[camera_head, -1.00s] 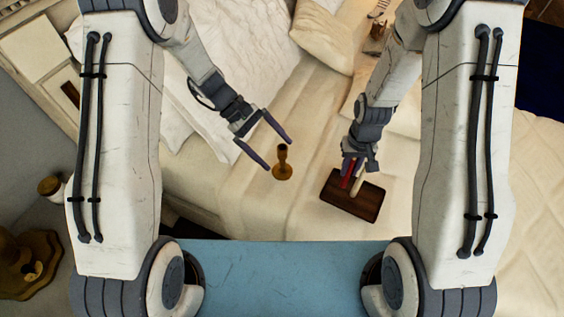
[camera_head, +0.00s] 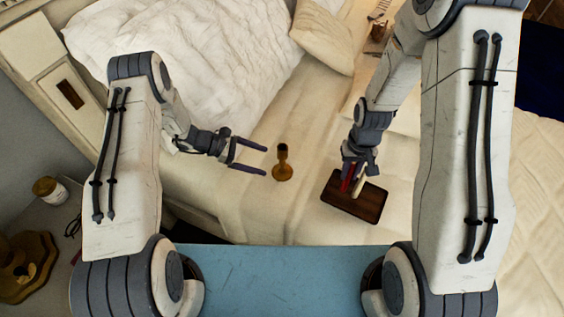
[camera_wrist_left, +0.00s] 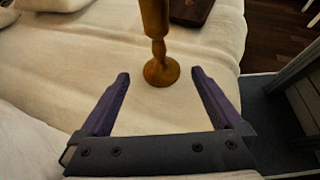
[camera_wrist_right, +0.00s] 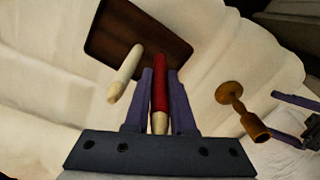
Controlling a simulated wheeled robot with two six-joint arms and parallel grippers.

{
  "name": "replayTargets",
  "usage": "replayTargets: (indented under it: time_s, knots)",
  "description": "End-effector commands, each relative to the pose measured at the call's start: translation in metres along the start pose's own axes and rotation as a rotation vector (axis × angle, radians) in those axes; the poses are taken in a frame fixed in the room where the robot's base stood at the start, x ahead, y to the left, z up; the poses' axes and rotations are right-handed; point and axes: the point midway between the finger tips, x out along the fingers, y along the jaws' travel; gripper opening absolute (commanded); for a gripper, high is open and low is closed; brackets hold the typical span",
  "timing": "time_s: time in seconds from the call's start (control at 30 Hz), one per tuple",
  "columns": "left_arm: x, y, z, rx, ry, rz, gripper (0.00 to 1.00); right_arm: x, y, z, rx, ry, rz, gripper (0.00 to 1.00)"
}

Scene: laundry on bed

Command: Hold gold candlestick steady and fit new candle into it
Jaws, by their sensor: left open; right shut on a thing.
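The gold candlestick (camera_head: 283,163) stands upright on the bed, and it also shows in the left wrist view (camera_wrist_left: 155,20). My left gripper (camera_head: 265,160) is open just left of it, with its fingers pointing at the stem and the candlestick ahead between the fingertip lines. My right gripper (camera_head: 352,172) is shut on a red candle (camera_wrist_right: 160,88) over the dark wooden tray (camera_head: 372,206). I cannot tell whether the red candle's far end touches the tray.
The candlestick and tray rest on a beige bedspread (camera_head: 240,195) with free room between them. A white rumpled cover (camera_head: 190,60) and a pillow (camera_head: 322,40) lie behind. A side table (camera_head: 60,220) with a jar (camera_head: 50,190) is at the left.

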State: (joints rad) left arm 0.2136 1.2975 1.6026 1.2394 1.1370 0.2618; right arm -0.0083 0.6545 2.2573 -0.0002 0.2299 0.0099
Motion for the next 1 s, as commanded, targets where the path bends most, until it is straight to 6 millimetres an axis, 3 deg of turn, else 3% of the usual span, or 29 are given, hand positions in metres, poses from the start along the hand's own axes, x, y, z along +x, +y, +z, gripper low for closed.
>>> replayTargets:
  time_s: [0.2, 0.43, 0.93, 0.97, 1.0]
  knots:
    - [0.035, -0.001, -0.001, 0.002, 0.000, -0.004, 1.00, 0.008, 0.000, 0.000, 0.000, 0.000, 0.000, 0.00]
    - [0.063, -0.001, -0.002, 0.002, 0.001, -0.002, 1.00, 0.021, 0.000, 0.000, 0.000, 0.000, 0.000, 0.00]
    - [0.075, 0.000, 0.000, 0.002, 0.001, -0.001, 1.00, 0.025, 0.000, 0.000, 0.000, 0.000, 0.000, 0.00]
    - [0.075, 0.000, 0.000, 0.002, 0.001, -0.001, 0.96, 0.025, 0.000, 0.000, 0.000, 0.000, 0.000, 0.00]
    - [0.075, 0.000, 0.000, 0.002, 0.001, -0.001, 0.81, 0.025, 0.000, 0.000, 0.000, 0.000, 0.000, 0.00]
